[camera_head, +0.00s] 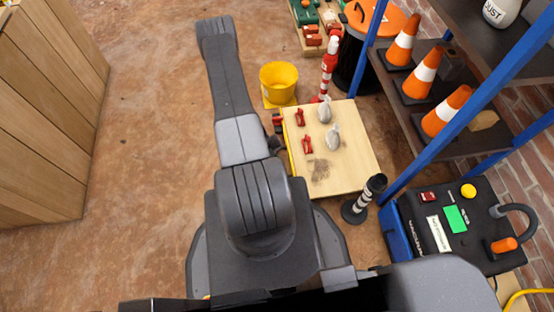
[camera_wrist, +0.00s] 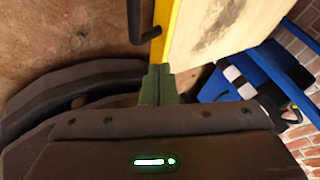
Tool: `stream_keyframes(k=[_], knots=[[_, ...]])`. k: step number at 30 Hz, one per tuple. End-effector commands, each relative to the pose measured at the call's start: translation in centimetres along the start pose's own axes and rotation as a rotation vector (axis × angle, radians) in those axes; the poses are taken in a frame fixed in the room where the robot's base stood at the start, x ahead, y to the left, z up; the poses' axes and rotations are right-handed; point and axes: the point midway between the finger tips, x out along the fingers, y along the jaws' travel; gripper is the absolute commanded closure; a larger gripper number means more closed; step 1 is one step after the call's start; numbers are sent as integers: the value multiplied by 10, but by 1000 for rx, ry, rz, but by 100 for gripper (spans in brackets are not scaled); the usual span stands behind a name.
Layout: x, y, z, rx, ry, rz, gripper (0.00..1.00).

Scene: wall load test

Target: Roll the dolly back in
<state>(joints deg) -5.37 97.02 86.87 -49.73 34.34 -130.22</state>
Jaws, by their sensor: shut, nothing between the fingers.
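The dolly (camera_head: 350,160) is a pale wooden platform with a yellow left edge, beside the blue-framed rack. Two red clamp-like items (camera_head: 303,131) and two pale grey objects (camera_head: 329,125) are on its top, near a dark smudge. In the wrist view the dolly's wooden face and yellow edge (camera_wrist: 166,35) are close ahead, with a black bent bar (camera_wrist: 134,25) to the left. My gripper (camera_wrist: 158,82) has green fingers, shut and empty, at the lower end of the yellow edge. I cannot tell whether they touch it. In the head view my arm mostly hides the gripper.
A black-and-white post (camera_head: 365,198) and a red-and-white post (camera_head: 328,70) stand near the dolly. A yellow bucket (camera_head: 279,82) is behind it. The rack (camera_head: 416,126) holds orange cones. A black machine (camera_head: 455,225) is at right. Brown floor (camera_head: 140,200) at left is clear.

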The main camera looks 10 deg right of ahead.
Motion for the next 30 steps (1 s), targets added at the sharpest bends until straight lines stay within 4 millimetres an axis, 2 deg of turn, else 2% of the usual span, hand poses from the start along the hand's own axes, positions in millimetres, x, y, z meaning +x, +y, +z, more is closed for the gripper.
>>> stream_keyframes(k=[1, 6, 12, 30], knots=[[13, 0, 0, 1, 4, 1, 100], [44, 0, 0, 2, 4, 1, 100], [66, 0, 0, 1, 2, 0, 100], [72, 0, 0, 1, 0, 0, 100]])
